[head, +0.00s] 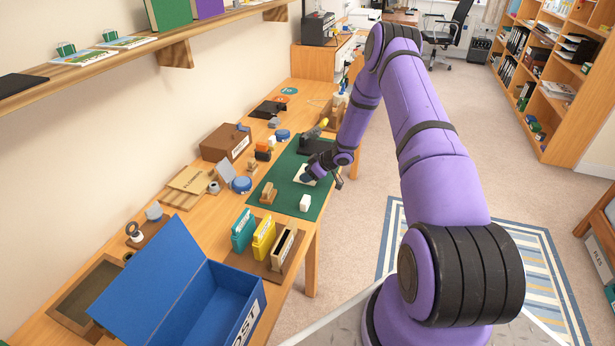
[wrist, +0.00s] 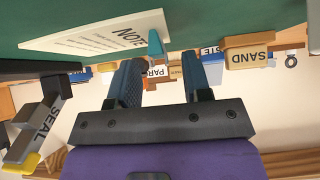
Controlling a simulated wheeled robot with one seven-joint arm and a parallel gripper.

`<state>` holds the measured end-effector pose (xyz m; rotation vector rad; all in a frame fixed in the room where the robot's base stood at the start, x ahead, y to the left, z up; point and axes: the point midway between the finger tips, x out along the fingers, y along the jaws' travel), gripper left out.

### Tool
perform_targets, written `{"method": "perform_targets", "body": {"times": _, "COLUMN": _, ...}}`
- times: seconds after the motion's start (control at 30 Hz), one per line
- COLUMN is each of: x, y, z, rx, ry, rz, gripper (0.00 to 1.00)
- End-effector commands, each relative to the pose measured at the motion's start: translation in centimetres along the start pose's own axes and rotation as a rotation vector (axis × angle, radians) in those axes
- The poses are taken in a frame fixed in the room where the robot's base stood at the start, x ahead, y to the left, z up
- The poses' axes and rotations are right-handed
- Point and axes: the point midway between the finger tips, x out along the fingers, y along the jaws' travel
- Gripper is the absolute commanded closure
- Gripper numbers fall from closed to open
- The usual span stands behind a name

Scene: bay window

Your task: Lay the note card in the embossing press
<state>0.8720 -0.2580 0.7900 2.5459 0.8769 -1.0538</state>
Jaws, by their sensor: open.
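The cream note card (head: 303,176) lies on the green mat, partly hidden by my gripper in the head view. In the wrist view the card (wrist: 85,38) shows its "NOTE" print, with a small teal piece at its edge. My gripper (head: 312,174) is low over the card. In the wrist view its two fingers (wrist: 166,72) are apart, with no card between them. The embossing press (head: 312,146), dark with a yellow-tipped handle, stands just beyond the card on the mat. The press also shows in the wrist view (wrist: 38,128), with a grey arm marked "SEAL".
The green mat (head: 285,196) carries a white block (head: 305,203) and a wooden stamp (head: 268,193). A brown box (head: 226,146) stands by the wall. Coloured card holders (head: 263,238) and an open blue box (head: 190,285) are nearer. A wooden shelf (head: 130,58) overhangs the wall side.

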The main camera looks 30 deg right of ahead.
Motion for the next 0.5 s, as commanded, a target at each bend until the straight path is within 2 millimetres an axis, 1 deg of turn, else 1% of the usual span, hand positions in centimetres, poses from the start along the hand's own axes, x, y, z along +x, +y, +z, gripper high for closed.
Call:
{"method": "perform_targets", "body": {"times": 0.03, "x": 0.64, "y": -0.02, "z": 0.05, "rx": 0.000, "ry": 0.000, "rz": -0.001, "gripper": 0.55}}
{"method": "perform_targets", "body": {"times": 0.1, "x": 1.06, "y": 0.04, "z": 0.03, "rx": 0.000, "ry": 0.000, "rz": 0.001, "gripper": 0.55}}
{"method": "perform_targets", "body": {"times": 0.3, "x": 1.14, "y": 0.03, "z": 0.01, "rx": 0.001, "ry": -0.001, "rz": 0.001, "gripper": 0.55}}
{"method": "perform_targets", "body": {"times": 0.33, "x": 1.13, "y": 0.03, "z": 0.01, "rx": 0.001, "ry": 0.000, "rz": 0.001, "gripper": 0.60}}
{"method": "perform_targets", "body": {"times": 0.37, "x": 1.13, "y": 0.03, "z": 0.01, "rx": 0.001, "ry": 0.000, "rz": 0.001, "gripper": 0.67}}
{"method": "perform_targets", "body": {"times": 0.4, "x": 1.13, "y": 0.03, "z": 0.01, "rx": 0.001, "ry": 0.000, "rz": 0.001, "gripper": 0.76}}
{"method": "perform_targets", "body": {"times": 0.47, "x": 1.13, "y": 0.03, "z": 0.01, "rx": 0.001, "ry": 0.000, "rz": 0.001, "gripper": 0.90}}
{"method": "perform_targets", "body": {"times": 0.5, "x": 1.12, "y": 0.03, "z": 0.01, "rx": 0.001, "ry": 0.000, "rz": 0.001, "gripper": 0.99}}
